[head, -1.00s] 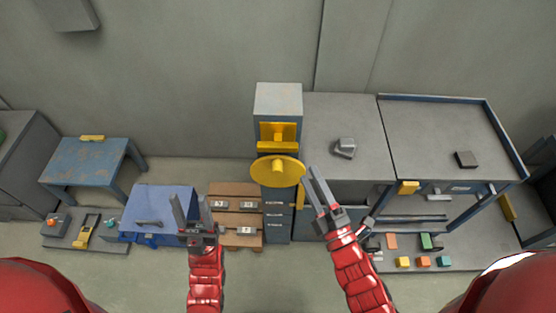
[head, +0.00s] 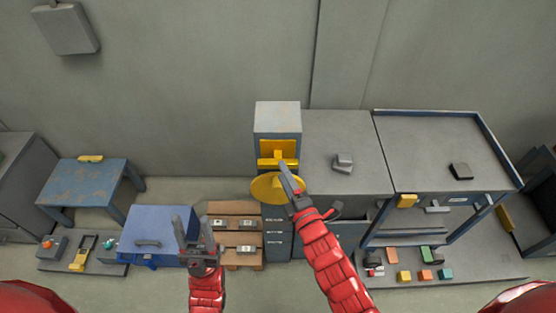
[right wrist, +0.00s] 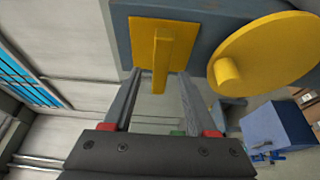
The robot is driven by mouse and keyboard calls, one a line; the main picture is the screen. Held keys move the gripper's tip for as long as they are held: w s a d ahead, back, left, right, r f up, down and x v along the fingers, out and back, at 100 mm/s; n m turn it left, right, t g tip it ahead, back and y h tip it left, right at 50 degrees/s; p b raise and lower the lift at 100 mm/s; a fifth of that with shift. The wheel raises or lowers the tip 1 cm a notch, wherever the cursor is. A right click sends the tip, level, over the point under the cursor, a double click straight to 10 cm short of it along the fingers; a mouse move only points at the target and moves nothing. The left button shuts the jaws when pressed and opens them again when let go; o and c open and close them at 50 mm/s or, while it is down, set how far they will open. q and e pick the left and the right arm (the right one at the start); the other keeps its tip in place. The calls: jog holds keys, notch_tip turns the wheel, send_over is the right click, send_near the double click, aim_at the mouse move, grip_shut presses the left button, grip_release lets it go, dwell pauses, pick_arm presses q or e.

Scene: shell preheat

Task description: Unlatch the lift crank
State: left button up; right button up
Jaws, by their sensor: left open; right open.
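A blue-grey post (head: 277,117) carries a yellow plate (head: 285,148) with a yellow lever (head: 277,162) sticking out. Below it is a round yellow crank disc (head: 265,188) with a knob, partly covered by my right gripper in the head view. My right gripper (head: 287,170) is open at the post. In the right wrist view, its fingers (right wrist: 160,75) point at the plate (right wrist: 145,40), with the lever (right wrist: 163,55) between the fingertips in the picture. I cannot tell whether they touch. The disc (right wrist: 268,50) is to the right there. My left gripper (head: 192,226) is open and empty, low and left.
A grey counter (head: 330,125) with a small grey block (head: 343,162) adjoins the post on the right, then a rimmed table (head: 430,135).

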aim_at(278, 159)
jog(key=shift+p+x, duration=0.55)
jog(key=shift+x, duration=1.85)
grip_shut()
jog(key=shift+f, duration=0.1)
